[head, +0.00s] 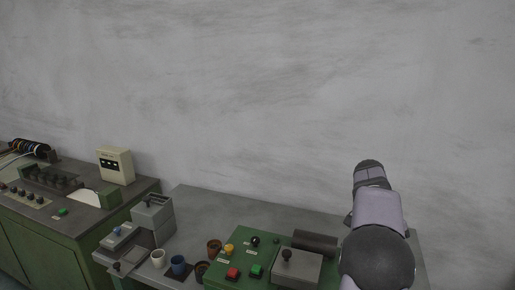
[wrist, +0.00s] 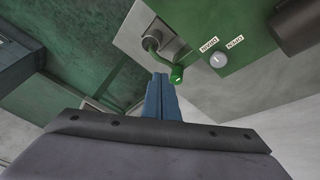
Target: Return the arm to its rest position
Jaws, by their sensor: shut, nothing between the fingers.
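My gripper (wrist: 164,82) shows in the wrist view as two blue fingers pressed together, with nothing held between them. The fingertips appear close beside a green-tipped part (wrist: 177,74) on a machine; whether they touch it I cannot tell. In the head view my arm rises at the right, over the right end of the grey table, and my gripper cannot be made out there.
The wrist view shows a green panel (wrist: 228,28) with a pale round button (wrist: 218,61) and a dark cylinder (wrist: 302,22).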

